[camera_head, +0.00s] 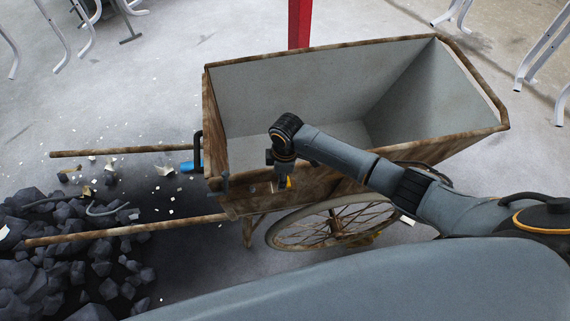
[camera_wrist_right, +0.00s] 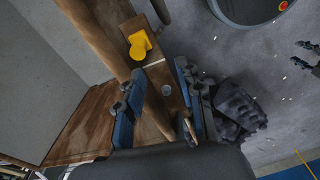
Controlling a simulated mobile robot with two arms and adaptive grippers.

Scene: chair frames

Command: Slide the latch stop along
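A wooden cart (camera_head: 340,60) with a pale grey inside fills the middle of the head view. A small yellow piece, likely the latch stop (camera_wrist_right: 140,43), sits on the cart's wooden edge in the right wrist view; only a sliver of yellow (camera_head: 289,183) shows in the head view. My right gripper (camera_head: 283,180) points down at the cart's near side, beside the yellow. In the wrist view its blue fingers (camera_wrist_right: 160,72) are apart, either side of a wooden part with a grey disc (camera_wrist_right: 166,89); contact cannot be told. My left gripper is not identifiable.
Dark rocks (camera_head: 60,260) lie around the cart's shafts (camera_head: 120,232) at the left. A spoked wheel (camera_head: 330,228) stands below the near side. A black handle with a blue piece (camera_head: 187,167) is at the cart's left end. A red post (camera_head: 299,25) and white metal frames (camera_head: 545,50) stand behind.

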